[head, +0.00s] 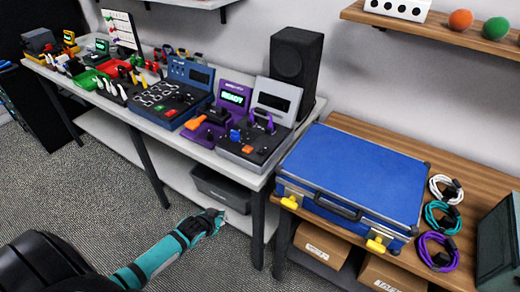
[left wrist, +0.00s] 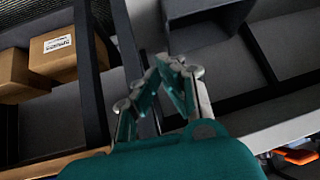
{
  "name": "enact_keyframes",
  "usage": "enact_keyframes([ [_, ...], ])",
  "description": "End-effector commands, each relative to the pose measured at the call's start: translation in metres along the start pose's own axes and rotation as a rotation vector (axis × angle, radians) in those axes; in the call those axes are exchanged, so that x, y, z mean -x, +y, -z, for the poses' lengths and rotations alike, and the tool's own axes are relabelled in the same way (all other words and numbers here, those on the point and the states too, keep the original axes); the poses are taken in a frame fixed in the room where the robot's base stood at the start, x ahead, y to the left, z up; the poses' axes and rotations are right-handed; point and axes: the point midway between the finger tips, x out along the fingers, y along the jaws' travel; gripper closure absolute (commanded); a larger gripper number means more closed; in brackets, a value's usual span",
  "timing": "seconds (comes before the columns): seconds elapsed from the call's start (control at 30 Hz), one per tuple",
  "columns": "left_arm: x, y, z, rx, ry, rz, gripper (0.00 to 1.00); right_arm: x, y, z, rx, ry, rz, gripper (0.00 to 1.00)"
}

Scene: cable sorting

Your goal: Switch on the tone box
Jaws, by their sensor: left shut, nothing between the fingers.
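Several consoles stand on the white bench. I cannot read which one is the tone box. My left gripper (head: 216,216) is low in front of the bench, below the top and apart from the consoles. In the left wrist view it (left wrist: 174,66) is shut and empty. My right gripper is out of view.
A dark bin (head: 222,187) sits on the bench's lower shelf. A blue case (head: 352,175) lies on the wooden table at right, with coiled cables (head: 437,250) beside it. Cardboard boxes (left wrist: 62,52) are under that table. Bench legs stand near my left gripper.

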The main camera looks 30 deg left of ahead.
Motion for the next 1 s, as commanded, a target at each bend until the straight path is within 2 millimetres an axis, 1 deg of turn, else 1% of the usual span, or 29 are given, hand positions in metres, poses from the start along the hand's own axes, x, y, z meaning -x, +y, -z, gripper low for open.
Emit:
enact_keyframes([
  [0.03,0.013,-0.003,0.048,0.002,0.075,-0.009,1.0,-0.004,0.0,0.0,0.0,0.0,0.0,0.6],
  [0.07,0.023,-0.003,0.072,0.007,0.111,-0.016,1.0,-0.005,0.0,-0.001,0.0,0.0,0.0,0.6],
  [0.1,0.038,-0.002,0.104,0.01,0.159,-0.026,1.0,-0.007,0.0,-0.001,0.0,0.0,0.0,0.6],
  [0.17,0.061,0.002,0.144,0.013,0.222,-0.046,1.0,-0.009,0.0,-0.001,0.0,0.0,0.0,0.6],
  [0.2,0.077,0.006,0.167,0.012,0.261,-0.06,1.0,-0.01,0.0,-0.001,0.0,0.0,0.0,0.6],
  [0.27,0.101,0.013,0.197,0.01,0.312,-0.083,1.0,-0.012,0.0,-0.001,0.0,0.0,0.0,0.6],
  [0.3,0.116,0.017,0.212,0.006,0.341,-0.096,1.0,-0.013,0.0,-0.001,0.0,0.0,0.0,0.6],
  [0.4,0.148,0.029,0.24,-0.002,0.396,-0.127,1.0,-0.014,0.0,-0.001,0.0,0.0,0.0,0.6],
  [0.5,0.169,0.037,0.256,-0.01,0.428,-0.147,1.0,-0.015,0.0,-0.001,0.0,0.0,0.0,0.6],
  [0.6,0.178,0.041,0.262,-0.013,0.443,-0.157,1.0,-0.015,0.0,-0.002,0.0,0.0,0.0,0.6],
  [0.73,0.181,0.042,0.263,-0.013,0.445,-0.159,1.0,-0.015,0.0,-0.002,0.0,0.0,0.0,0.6],
  [1.0,0.178,0.042,0.264,-0.012,0.446,-0.159,1.0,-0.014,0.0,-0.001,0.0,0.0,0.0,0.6],
])
